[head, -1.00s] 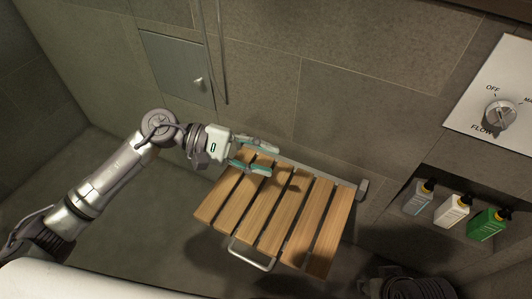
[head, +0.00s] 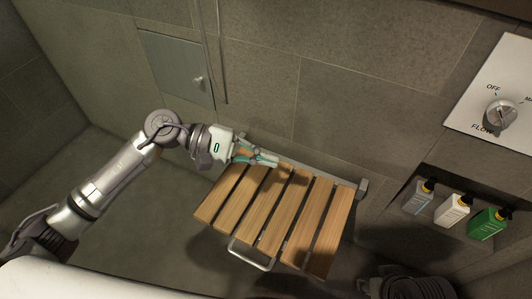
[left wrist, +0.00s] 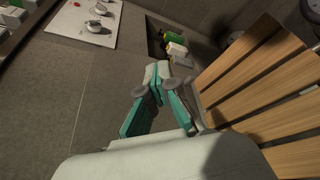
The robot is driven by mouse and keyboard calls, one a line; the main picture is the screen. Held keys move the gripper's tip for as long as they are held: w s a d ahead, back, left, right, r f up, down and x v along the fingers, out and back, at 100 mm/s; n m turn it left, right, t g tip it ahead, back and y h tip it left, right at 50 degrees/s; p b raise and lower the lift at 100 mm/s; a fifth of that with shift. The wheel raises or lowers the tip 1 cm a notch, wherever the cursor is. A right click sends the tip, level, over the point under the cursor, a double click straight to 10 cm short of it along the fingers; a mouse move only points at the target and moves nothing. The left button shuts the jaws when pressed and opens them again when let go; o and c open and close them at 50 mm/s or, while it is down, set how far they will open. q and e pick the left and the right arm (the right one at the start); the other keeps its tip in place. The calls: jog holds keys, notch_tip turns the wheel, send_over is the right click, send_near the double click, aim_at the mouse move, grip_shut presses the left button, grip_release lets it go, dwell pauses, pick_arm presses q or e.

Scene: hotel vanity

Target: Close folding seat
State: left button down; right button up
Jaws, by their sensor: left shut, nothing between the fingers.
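The folding seat (head: 262,211) is a panel of several wooden slats, folded down flat from the tiled wall, with a metal loop (head: 250,254) at its front edge. Its slats also show at the right of the left wrist view (left wrist: 258,88). My left gripper (head: 276,159) is shut and empty, at the seat's rear left corner near the wall hinge bar. In the left wrist view its teal fingers (left wrist: 157,82) meet at the tips, beside the slats. I cannot tell whether they touch the seat. My right gripper is not clearly in view.
A wall niche at the right holds a grey bottle (head: 418,198), a white bottle (head: 452,210) and a green bottle (head: 487,223). Above it is a shower control panel with a knob (head: 501,115). A metal wall hatch (head: 177,70) is at upper left. The floor left of the seat is clear.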

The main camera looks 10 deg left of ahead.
pick_arm(q)
jog(key=c, duration=1.2)
grip_release()
jog(key=v, duration=1.2)
jog(key=shift+s, duration=0.1)
